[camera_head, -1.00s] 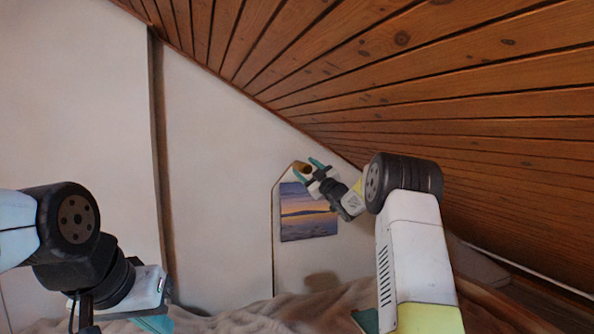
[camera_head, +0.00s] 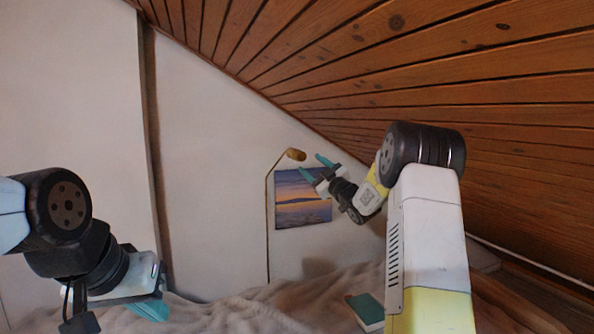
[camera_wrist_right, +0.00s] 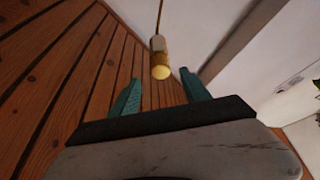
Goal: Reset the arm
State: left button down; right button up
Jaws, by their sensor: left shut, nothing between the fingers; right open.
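My right arm reaches up in the head view, and its gripper (camera_head: 315,166) is open and empty in front of the picture on the wall. The two teal fingers of the right gripper (camera_wrist_right: 160,92) stand apart in the right wrist view, with nothing between them but the background. My left gripper (camera_head: 148,311) is at the lower left, low over the bed, with teal fingers shut and empty; part of it is hidden by its own wrist.
A lamp (camera_head: 295,154) on a thin pole stands close to my right gripper; its head also shows beyond the fingers in the right wrist view (camera_wrist_right: 158,56). A sunset picture (camera_head: 297,205) hangs behind. A teal book (camera_head: 366,310) lies on the rumpled blanket (camera_head: 262,315). The wooden ceiling (camera_head: 420,70) slopes down on the right.

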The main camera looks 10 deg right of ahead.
jog(key=s+r+m+g+h, duration=0.35)
jog(key=s+m+h, duration=0.4)
jog(key=s, duration=0.55)
jog(key=s+a+f+m+g, duration=0.1)
jog(key=s+f, duration=0.4)
jog(key=s, duration=0.7)
jog(key=s+a+f+m+g, duration=0.1)
jog(key=s+a+f+g, duration=0.3)
jog(key=s, duration=0.8)
jog(key=s+a+f+m+g, duration=0.2)
jog(key=s+f+g, duration=0.3)
jog(key=s, duration=0.7)
jog(key=shift+a+f+y, duration=0.15)
jog(key=shift+f+y, duration=0.3)
jog(key=shift+f, duration=0.5)
